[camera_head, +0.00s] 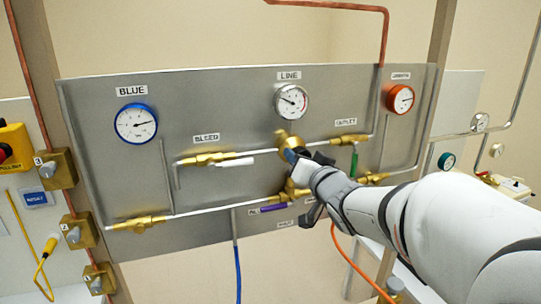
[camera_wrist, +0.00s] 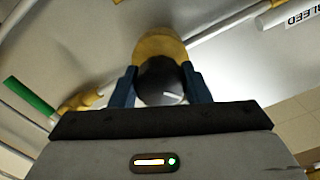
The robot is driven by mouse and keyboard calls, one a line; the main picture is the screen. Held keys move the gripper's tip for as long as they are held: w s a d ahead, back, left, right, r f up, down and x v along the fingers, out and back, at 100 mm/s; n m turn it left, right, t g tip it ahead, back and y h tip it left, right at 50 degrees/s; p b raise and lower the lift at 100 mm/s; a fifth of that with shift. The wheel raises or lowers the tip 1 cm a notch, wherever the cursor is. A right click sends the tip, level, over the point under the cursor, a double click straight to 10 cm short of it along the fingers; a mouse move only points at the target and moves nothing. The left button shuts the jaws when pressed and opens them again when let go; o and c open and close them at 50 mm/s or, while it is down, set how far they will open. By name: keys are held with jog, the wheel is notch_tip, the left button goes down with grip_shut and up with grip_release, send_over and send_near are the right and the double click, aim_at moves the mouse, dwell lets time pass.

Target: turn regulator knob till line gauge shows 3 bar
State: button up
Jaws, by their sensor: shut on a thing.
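The regulator is a brass body with a dark round knob (camera_wrist: 160,80) that has a white pointer line, seen in the wrist view. My gripper (camera_wrist: 160,88) has its two blue fingers on either side of the knob, shut on it. In the head view my gripper (camera_head: 291,155) reaches the brass regulator (camera_head: 287,139) below the line gauge, and the knob is mostly hidden by it. The line gauge (camera_head: 291,102) is a white dial under the LINE label; its needle points to the upper left, but its numbers are too small to read.
The blue-rimmed gauge (camera_head: 136,123) is at left on the metal panel (camera_head: 90,160), and an orange gauge (camera_head: 400,98) is at right. Valves with white (camera_head: 234,162), green (camera_head: 354,163) and purple (camera_head: 273,208) handles lie close around my gripper. Brass valve blocks (camera_head: 78,233) stand at far left.

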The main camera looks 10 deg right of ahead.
jog(key=shift+f, duration=0.1)
dwell(0.4)
jog(key=o, duration=1)
jog(key=shift+c, duration=0.2)
jog(key=s+d, duration=0.1)
jog(key=s, duration=0.6)
jog(key=shift+s+d, duration=0.25)
jog(key=shift+s, duration=0.1)
